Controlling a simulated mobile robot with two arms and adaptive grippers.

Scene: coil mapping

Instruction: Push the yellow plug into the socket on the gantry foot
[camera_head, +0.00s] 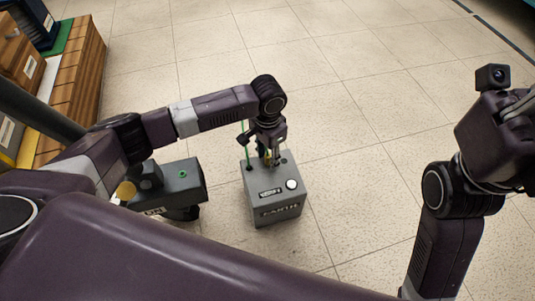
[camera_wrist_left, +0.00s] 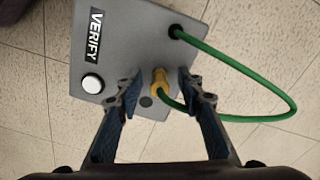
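The yellow plug (camera_wrist_left: 159,80) stands at the top face of a grey box (camera_wrist_left: 125,45) in the left wrist view. A green cable (camera_wrist_left: 235,66) runs from a hole in the box and loops round to the plug. My left gripper (camera_wrist_left: 160,88) is open, its fingers on either side of the plug with visible gaps. In the head view my left gripper (camera_head: 270,156) points down over the grey box (camera_head: 275,208) and mostly hides the plug. A dark grey block (camera_head: 180,184) with a green-ringed socket (camera_head: 183,174) stands left of the box; I cannot tell whether it is the gantry foot.
The box bears a VERIFY label (camera_wrist_left: 94,35), a white button (camera_wrist_left: 92,84) and a dark round hole (camera_wrist_left: 146,101). Wooden shelving (camera_head: 75,75) with boxes stands at the far left. My right gripper is partly cut off at the right edge. The tiled floor (camera_head: 340,120) is otherwise clear.

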